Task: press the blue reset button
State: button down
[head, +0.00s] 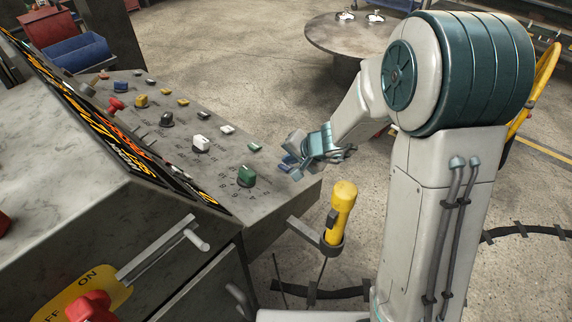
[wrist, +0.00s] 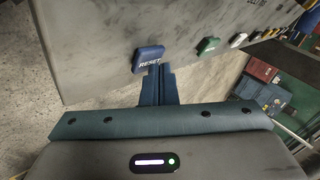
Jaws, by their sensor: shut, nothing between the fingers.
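The blue reset button (wrist: 148,58), lettered RESET, sits on the grey panel in the wrist view. In the head view a blue patch, likely the same button (head: 287,161), shows at the panel's right end, partly hidden by my gripper. My gripper (wrist: 158,68) is shut and empty. Its fingertips are right at the button's lower right edge in the wrist view. I cannot tell whether they touch it.
The panel (head: 225,185) carries a green knob (head: 246,175), a white knob (head: 200,144) and several other controls. A yellow flashlight (head: 341,210) stands in a holder close below my arm. A round table (head: 335,35) stands behind on open floor.

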jog(key=shift+f, duration=0.2)
dwell(0.5)
jog(key=shift+w+d+r+p, duration=0.1)
jog(key=shift+r+p, duration=0.15)
jog(key=shift+r, duration=0.2)
jog(key=shift+w+d+r+p, duration=0.1)
jog(key=shift+r+p, duration=0.1)
jog(key=shift+r, duration=0.25)
jog(key=shift+w+d+r+p, duration=0.15)
jog(key=shift+w+r+p, duration=0.1)
jog(key=shift+r+p, duration=0.5)
jog(key=shift+w+d+r+p, duration=0.2)
jog(key=shift+r+p, duration=0.3)
jog(key=shift+r, duration=0.35)
jog(key=shift+w+d+r+p, duration=0.15)
jog(key=shift+w+r+p, duration=0.1)
jog(key=shift+r+p, duration=0.5)
jog(key=shift+r, duration=0.1)
